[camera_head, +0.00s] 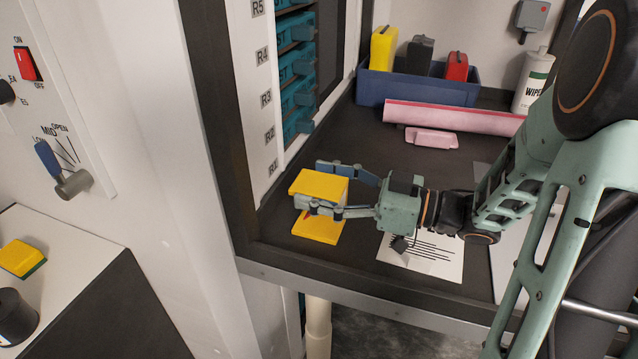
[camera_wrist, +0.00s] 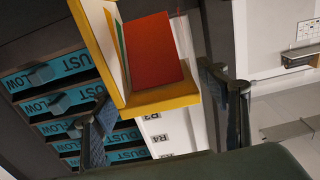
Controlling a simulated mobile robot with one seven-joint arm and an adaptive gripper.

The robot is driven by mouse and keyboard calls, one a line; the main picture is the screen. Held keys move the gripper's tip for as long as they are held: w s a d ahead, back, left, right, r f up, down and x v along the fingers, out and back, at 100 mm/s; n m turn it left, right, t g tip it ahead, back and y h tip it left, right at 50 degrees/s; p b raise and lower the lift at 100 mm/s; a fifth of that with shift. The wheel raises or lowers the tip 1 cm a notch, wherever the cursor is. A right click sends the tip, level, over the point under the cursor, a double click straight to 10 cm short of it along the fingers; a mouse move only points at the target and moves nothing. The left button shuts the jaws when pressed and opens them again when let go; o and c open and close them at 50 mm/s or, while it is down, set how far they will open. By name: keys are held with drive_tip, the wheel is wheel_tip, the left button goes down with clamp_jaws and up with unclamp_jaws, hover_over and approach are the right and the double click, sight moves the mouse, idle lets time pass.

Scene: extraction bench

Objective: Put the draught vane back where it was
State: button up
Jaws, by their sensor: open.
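A yellow frame (camera_head: 319,184) with a flat top and base stands upright on the dark bench near its front left corner; I take it for the draught vane. In the wrist view the yellow frame (camera_wrist: 165,101) shows a red panel (camera_wrist: 157,55) and a thin green edge within it. My gripper (camera_head: 328,187) reaches in from the right, with one finger on the far side of the frame and one on the near side. In the wrist view my gripper (camera_wrist: 165,115) is open, its fingers apart. Whether either finger touches the frame I cannot tell.
A white post with rack labels (camera_head: 267,98) and teal drawers (camera_head: 297,90) stands close behind left. A lined paper sheet (camera_head: 425,257) lies below my wrist. A pink roll (camera_head: 450,117), pink block (camera_head: 432,137), blue bin (camera_head: 415,90) and wipes bottle (camera_head: 531,80) stand farther back.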

drive_tip(key=shift+r, duration=0.25)
drive_tip(key=v, duration=1.2)
